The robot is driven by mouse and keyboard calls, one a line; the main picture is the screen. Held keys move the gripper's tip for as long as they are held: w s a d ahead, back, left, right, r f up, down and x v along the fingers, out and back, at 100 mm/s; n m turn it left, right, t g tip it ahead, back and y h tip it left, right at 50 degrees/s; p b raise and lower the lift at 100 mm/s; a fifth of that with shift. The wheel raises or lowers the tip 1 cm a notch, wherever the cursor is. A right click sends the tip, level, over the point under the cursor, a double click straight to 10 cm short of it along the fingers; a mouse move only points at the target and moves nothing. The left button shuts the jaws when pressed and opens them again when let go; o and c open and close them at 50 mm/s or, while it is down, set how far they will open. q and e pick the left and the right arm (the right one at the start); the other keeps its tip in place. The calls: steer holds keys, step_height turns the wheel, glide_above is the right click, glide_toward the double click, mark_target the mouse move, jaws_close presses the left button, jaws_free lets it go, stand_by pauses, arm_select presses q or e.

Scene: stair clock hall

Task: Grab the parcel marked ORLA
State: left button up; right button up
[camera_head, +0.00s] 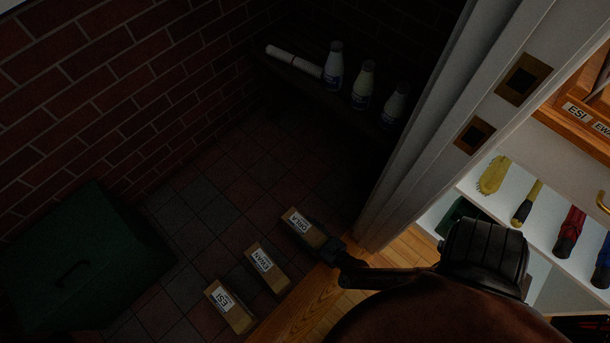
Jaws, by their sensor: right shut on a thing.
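The parcel marked ORLA (298,222) is a small brown box with a white label, at the right end of a row of three on the dark tiled floor. My right gripper (327,247) is shut on its near right end. The parcel marked EWAN (264,265) lies to its left, apart from it. The parcel marked ESI (229,305) is further left and nearer. My left gripper does not show.
A wooden threshold (285,312) and white door frame (425,120) border the tiles on the right. A green lidded box (85,260) stands at left by the brick wall. Several bottles, one a milk bottle (335,68), stand at the back beside a rolled paper (293,61).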

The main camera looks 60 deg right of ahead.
jaws_close()
steer(key=shift+r, duration=0.2)
stand_by(0.5)
